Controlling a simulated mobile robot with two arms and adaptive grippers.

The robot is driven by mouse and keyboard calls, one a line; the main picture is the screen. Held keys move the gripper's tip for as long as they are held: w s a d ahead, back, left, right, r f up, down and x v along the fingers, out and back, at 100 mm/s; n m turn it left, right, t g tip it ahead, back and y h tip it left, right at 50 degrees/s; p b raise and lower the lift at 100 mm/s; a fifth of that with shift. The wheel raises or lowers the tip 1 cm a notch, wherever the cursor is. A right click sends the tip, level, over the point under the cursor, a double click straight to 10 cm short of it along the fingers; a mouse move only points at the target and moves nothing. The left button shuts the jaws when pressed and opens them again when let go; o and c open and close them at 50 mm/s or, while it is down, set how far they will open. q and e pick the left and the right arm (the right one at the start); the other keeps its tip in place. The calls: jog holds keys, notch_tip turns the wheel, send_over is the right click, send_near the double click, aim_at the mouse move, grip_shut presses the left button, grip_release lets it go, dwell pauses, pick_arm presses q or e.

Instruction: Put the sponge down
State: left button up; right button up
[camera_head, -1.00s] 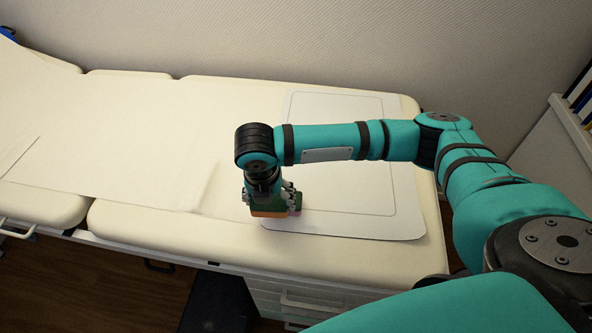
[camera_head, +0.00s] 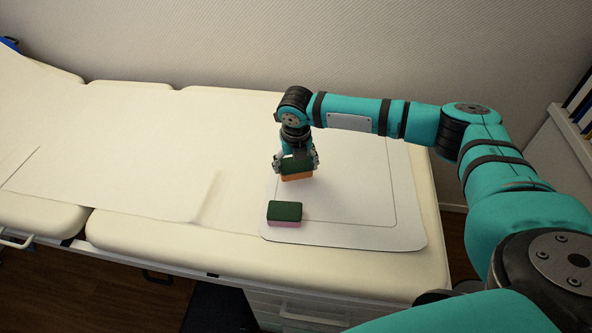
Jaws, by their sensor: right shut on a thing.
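My right gripper (camera_head: 296,168) is shut on a sponge with a green top and an orange body (camera_head: 296,177). It seems to hold this sponge above the white mat (camera_head: 405,228), though the exact height is hard to tell. A second sponge, green on top and pink below (camera_head: 285,212), lies flat at the mat's front left corner, in front of the held one and apart from it. My left gripper is not in view.
The mat lies on the right end of a cream padded couch (camera_head: 150,235). A pale sheet (camera_head: 120,165) covers the couch further left. The mat's right part is clear. A wall (camera_head: 230,50) runs behind, and drawers (camera_head: 300,308) stand below the front edge.

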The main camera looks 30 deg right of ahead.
aim_at(296, 171)
jog(key=shift+w+d, duration=0.15)
jog(key=shift+d, duration=0.05)
jog(key=shift+f, duration=1.8)
jog(key=o, duration=1)
jog(key=shift+f, duration=0.1)
jog(key=r, duration=0.4)
jog(key=s+r, duration=0.1)
jog(key=r, duration=0.3)
jog(key=s+r+p, duration=0.1)
jog(key=r, duration=0.3)
jog(key=shift+a, duration=0.4)
